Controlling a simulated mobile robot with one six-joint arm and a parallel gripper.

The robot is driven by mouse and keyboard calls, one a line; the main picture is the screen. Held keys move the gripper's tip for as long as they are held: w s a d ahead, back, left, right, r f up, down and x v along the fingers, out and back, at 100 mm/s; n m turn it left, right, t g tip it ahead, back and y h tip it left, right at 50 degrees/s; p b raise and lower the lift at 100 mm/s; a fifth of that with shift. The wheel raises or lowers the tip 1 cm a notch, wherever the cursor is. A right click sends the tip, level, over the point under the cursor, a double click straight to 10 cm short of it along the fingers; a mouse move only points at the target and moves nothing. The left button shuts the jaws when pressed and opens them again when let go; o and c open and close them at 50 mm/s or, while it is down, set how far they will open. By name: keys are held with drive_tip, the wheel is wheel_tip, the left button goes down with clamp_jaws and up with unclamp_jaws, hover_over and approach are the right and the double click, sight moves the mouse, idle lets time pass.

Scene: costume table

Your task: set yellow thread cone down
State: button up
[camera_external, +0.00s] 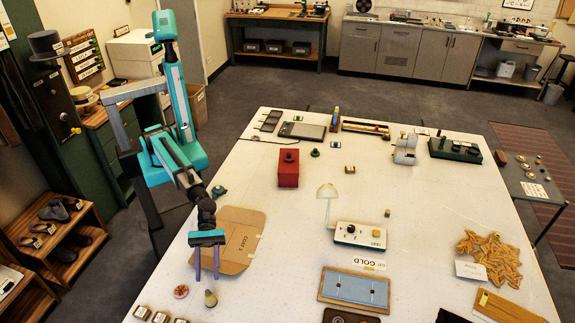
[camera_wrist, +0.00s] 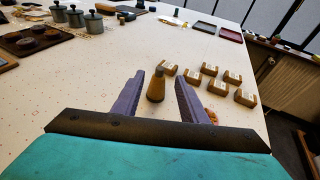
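My gripper (camera_external: 207,279) is above the left front part of the table, its two fingers apart. The thread cone (camera_external: 210,298), a tan-yellow cone with a darker top, stands upright on the table just beyond the fingertips.
Several small wooden blocks with pale tops (camera_wrist: 208,70) stand close to the cone. A brown cardboard piece (camera_external: 236,238) lies behind. White tabletop (camera_external: 270,275) is clear to the right.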

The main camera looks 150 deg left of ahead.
drive_tip(key=shift+s+a+r, duration=0.15)
drive_tip(key=shift+s+a, duration=0.05)
drive_tip(key=shift+s, duration=0.3)
drive_tip(key=shift+c, duration=0.5)
